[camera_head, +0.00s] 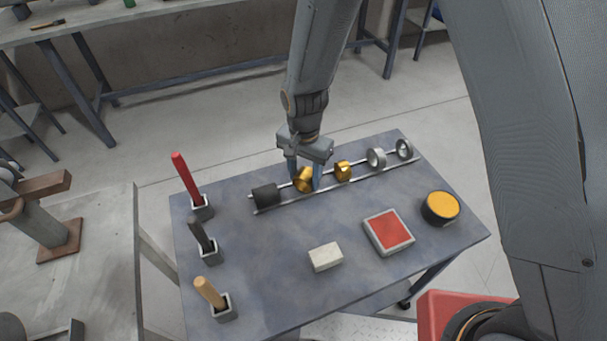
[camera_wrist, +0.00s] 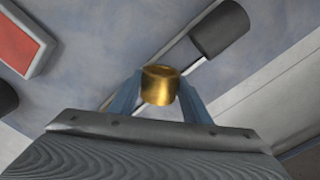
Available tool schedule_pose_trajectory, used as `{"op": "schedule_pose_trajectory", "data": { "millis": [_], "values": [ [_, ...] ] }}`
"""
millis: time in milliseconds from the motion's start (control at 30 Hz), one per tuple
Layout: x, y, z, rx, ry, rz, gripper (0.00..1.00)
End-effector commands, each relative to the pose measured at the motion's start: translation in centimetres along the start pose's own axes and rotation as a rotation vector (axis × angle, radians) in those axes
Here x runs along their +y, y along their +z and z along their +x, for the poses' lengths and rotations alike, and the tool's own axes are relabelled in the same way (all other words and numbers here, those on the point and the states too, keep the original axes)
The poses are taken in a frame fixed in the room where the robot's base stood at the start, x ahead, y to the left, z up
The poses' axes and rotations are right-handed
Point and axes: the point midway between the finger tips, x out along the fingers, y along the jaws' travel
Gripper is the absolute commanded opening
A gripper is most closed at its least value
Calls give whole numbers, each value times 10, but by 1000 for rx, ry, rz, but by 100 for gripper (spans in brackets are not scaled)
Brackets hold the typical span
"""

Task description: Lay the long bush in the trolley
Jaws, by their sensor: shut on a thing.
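My gripper (camera_head: 304,183) is shut on a brass bush (camera_head: 304,176), with one blue finger on each side of it. The bush also shows between the fingers in the wrist view (camera_wrist: 160,86). It looks slightly tilted and sits at or just above a pair of metal rails; I cannot tell whether it touches them. The rails lie along the back of a grey-blue table (camera_head: 275,240) with a caster, which seems to be the trolley. A second, shorter brass piece (camera_head: 343,170) sits on the rails to the right.
A black cylinder (camera_head: 265,196) lies on the rails at left; two steel rings (camera_head: 376,158) stand at right. Red, dark and wooden handles stand in holders along the left edge. A white block (camera_head: 325,257), red-topped tray (camera_head: 389,232) and yellow-topped tin (camera_head: 440,207) occupy the front.

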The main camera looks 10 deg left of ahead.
Motion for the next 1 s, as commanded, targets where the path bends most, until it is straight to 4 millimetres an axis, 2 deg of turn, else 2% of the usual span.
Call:
{"op": "schedule_pose_trajectory", "data": {
  "millis": [33, 67, 200, 567, 1000],
  "values": [
    [0, 0, -1, 0, -1, 0, 4],
    [0, 0, -1, 0, -1, 0, 45],
    [0, 0, 0, 0, 0, 0, 65],
    [0, 0, -4, 0, 0, 0, 65],
    [-1, 0, -63, 2, -3, 0, 65]
  ]
}}
